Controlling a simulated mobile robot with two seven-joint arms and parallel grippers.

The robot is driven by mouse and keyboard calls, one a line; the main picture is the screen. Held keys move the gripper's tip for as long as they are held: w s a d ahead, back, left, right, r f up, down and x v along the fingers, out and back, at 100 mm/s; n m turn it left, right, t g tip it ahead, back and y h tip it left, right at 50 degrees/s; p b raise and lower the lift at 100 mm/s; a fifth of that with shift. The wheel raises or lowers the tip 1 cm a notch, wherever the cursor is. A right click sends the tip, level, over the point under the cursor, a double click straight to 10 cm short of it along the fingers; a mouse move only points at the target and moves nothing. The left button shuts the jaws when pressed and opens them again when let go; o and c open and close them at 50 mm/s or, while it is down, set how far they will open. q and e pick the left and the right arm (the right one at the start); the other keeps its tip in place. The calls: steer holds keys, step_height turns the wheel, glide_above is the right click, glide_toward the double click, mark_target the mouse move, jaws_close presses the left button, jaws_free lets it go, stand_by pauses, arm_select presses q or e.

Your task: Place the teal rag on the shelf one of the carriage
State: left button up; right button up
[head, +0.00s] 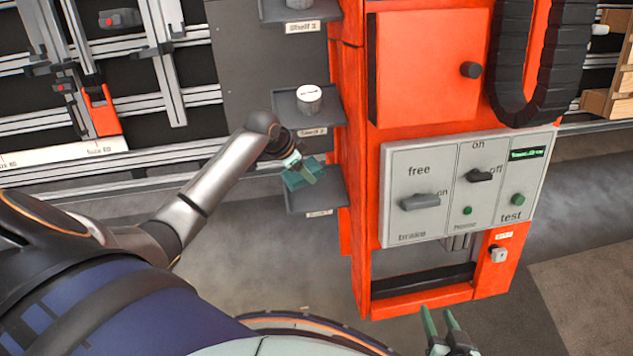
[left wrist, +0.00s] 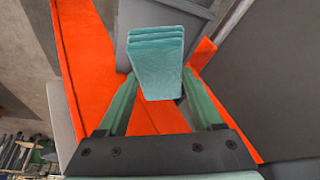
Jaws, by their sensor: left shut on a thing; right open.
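The teal rag (head: 306,166), a folded stack, is held in my left gripper (head: 299,172) over the lowest small grey shelf (head: 326,197) on the left side of the orange carriage (head: 361,200). That shelf's label is too blurred to read; by its place under shelf 2 it looks like shelf one. In the left wrist view the rag (left wrist: 157,62) sits between both fingers, with a grey shelf plate (left wrist: 130,25) behind it. I cannot tell whether the rag touches the shelf. My right gripper (head: 440,318) is open and empty at the bottom edge of the head view.
The shelf above, labelled 2 (head: 325,112), carries a white-topped round can (head: 309,97) close to my left wrist. A higher shelf (head: 290,12) holds another item. A control panel with switches (head: 460,190) faces right of the shelves. A black cable chain (head: 540,100) hangs at upper right.

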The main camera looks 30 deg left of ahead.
mark_target(317, 168)
arm_select(q)
steer(key=d, duration=0.1)
steer(key=w+d, duration=0.1)
steer(key=w, duration=0.1)
steer(key=shift+d+f, duration=0.25)
steer(key=shift+d, duration=0.15)
steer(key=shift+s+a+f+b, duration=0.15)
steer(key=shift+f+b, duration=0.35)
steer(key=shift+f, duration=1.15)
step_height(317, 168, down, 3)
steer(key=shift+f+b, duration=0.15)
steer(key=shift+b, duration=0.75)
steer(key=shift+w, duration=0.2)
steer(key=o, duration=1.2)
